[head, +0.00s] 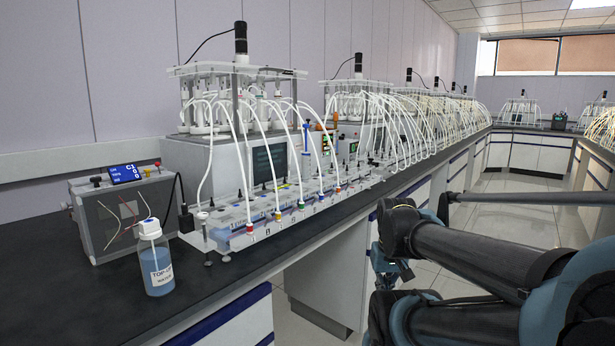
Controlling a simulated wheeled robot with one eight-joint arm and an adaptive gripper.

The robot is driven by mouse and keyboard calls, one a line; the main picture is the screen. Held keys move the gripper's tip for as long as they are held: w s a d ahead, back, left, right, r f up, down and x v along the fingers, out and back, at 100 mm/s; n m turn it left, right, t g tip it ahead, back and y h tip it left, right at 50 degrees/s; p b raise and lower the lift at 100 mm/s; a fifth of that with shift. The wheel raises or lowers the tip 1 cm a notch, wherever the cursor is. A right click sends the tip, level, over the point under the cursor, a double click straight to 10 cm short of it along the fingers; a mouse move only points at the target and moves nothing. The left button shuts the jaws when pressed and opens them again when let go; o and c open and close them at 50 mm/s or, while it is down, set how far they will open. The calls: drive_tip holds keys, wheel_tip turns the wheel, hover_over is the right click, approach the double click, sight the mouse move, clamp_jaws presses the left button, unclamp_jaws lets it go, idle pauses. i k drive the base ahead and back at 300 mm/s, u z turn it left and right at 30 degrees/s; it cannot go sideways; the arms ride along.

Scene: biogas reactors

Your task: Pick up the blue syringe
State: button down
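A slim upright blue item, which looks like the blue syringe (306,137), stands among the white tubes at the front of the nearest reactor unit. It is small in the head view, and tubes and equipment hide its surroundings. My dark arm comes in from the right. What looks like my gripper (391,272) hangs low at the arm's end, beside the bench front and well apart from the syringe. It is small and partly hidden by my arm, so its fingers cannot be made out.
A bottle of blue liquid (156,262) stands on the black bench top (120,305) at the front left. A grey box (105,222) with a blue display is behind it. White tubes arch over the coloured ports (277,215). The aisle floor (512,238) is open at the right.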

sight(306, 156)
drive_tip(key=u, duration=0.55)
drive_tip(key=k, duration=0.75)
drive_tip(key=z, duration=0.55)
